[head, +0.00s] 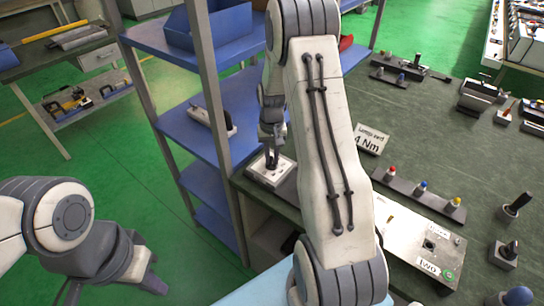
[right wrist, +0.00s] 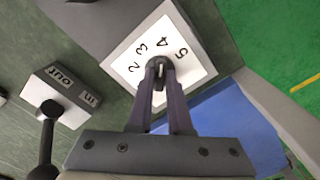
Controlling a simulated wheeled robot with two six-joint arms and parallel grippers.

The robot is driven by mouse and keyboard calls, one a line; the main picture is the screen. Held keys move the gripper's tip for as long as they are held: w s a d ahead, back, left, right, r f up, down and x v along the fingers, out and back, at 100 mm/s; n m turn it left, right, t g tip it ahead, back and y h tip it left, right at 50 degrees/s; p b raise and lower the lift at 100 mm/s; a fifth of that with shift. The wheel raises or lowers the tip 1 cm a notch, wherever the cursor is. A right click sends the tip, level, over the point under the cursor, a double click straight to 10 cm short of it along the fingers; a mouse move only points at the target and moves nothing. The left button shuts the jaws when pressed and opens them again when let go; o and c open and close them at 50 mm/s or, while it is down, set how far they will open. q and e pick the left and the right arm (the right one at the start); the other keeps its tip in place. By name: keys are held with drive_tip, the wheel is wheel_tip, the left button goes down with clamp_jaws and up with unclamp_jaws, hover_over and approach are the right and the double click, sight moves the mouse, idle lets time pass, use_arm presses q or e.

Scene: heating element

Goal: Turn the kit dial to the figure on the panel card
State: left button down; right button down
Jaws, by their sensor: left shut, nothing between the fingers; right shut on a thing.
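The kit dial is a white square plate (right wrist: 190,67) on a grey block, marked 2, 3, 4 and 5, with a dark knob (right wrist: 158,61) in its middle. In the head view the dial block (head: 258,175) sits at the workbench's left edge. My right gripper (right wrist: 160,84) is shut on the knob from above; it also shows in the head view (head: 271,158). The fingers partly cover the knob, and I cannot tell which figure it points at. My left gripper (head: 154,280) is shut and empty, low at the left, away from the bench.
A block marked "in" and "out" (right wrist: 70,90) with a black lever stands near the dial. A blue shelf rack (head: 190,130) is left of the dial. A strip with red, blue and yellow caps (head: 420,195) and a metal plate marked "two" (head: 415,243) lie on the bench.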

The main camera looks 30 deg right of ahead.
sight(272, 160)
drive_tip(key=shift+w+r, duration=0.1)
drive_tip(key=c, duration=0.8)
unclamp_jaws()
drive_tip(key=shift+c, duration=0.2)
drive_tip(key=shift+r, duration=0.1)
wheel_tip(272, 160, up, 10)
drive_tip(key=b, duration=0.1)
drive_tip(key=shift+r, duration=0.15)
